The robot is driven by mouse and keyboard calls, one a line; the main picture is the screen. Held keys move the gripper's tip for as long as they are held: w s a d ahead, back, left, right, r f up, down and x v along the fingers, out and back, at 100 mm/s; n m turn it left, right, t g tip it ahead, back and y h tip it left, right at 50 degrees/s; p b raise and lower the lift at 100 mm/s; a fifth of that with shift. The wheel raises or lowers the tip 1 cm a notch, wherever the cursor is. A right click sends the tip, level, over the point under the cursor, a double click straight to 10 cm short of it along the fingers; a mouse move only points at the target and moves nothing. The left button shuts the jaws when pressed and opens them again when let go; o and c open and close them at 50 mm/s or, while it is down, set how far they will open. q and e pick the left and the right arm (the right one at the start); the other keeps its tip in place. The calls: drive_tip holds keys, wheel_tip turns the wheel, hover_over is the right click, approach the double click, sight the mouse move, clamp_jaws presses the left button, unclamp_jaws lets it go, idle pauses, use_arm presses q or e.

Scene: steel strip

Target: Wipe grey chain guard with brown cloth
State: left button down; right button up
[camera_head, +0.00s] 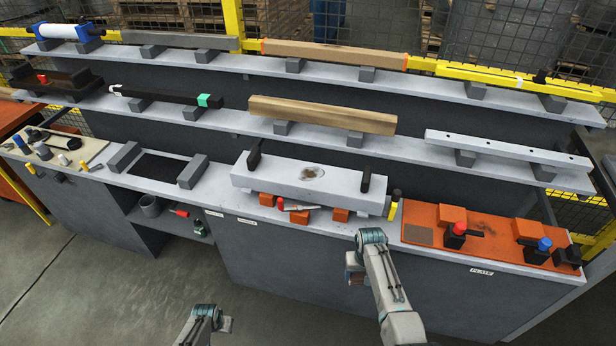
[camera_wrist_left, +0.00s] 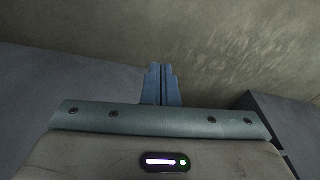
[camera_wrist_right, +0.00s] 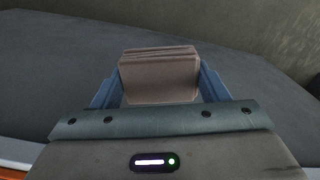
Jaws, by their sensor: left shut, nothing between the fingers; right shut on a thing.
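The grey chain guard (camera_head: 275,174) is a long light-grey bar on the middle of the bench, with a brown smudge (camera_head: 312,173) on its top. Two black upright clamps hold it near its ends. My right gripper (camera_wrist_right: 160,88) is shut on the folded brown cloth (camera_wrist_right: 159,76), which fills the gap between its fingers. In the head view this gripper (camera_head: 355,270) is low in front of the bench, below and apart from the guard. My left gripper (camera_wrist_left: 161,85) is shut and empty, fingers together; in the head view its arm shows at the bottom.
Orange blocks (camera_head: 300,217) and a small marker lie under the guard's front edge. An orange plate (camera_head: 490,238) with red- and blue-topped parts is to the right. Two shelves of bars rise behind. A dark recess (camera_head: 158,167) between grey blocks is to the left.

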use_arm(q)
drive_tip(key=w+d+r, duration=0.2)
drive_tip(key=w+r, duration=1.7)
drive_tip(key=w, duration=0.4)
use_arm(e)
drive_tip(key=shift+f, duration=0.25)
use_arm(q)
drive_tip(key=w+d+r+m, duration=0.1)
drive_tip(key=w+r, duration=0.4)
drive_tip(key=r, duration=0.5)
drive_tip(key=w+r+t+h, duration=0.1)
drive_tip(key=w+r, duration=0.4)
drive_tip(key=r, duration=0.4)
drive_tip(key=w+d+r+m, duration=0.1)
drive_tip(key=w+r, duration=0.4)
drive_tip(key=r, duration=0.5)
use_arm(e)
drive_tip(key=shift+f+b, duration=0.1)
drive_tip(key=shift+b, duration=0.25)
drive_tip(key=shift+f, duration=0.25)
use_arm(q)
wheel_tip(320, 180, down, 5)
drive_tip(key=b, duration=0.4)
drive_tip(key=shift+s+a+f+b, duration=0.1)
drive_tip(key=shift+s+f+b, duration=0.05)
drive_tip(key=shift+b, duration=0.25)
use_arm(e)
wheel_tip(320, 180, down, 4)
drive_tip(key=shift+f, duration=0.15)
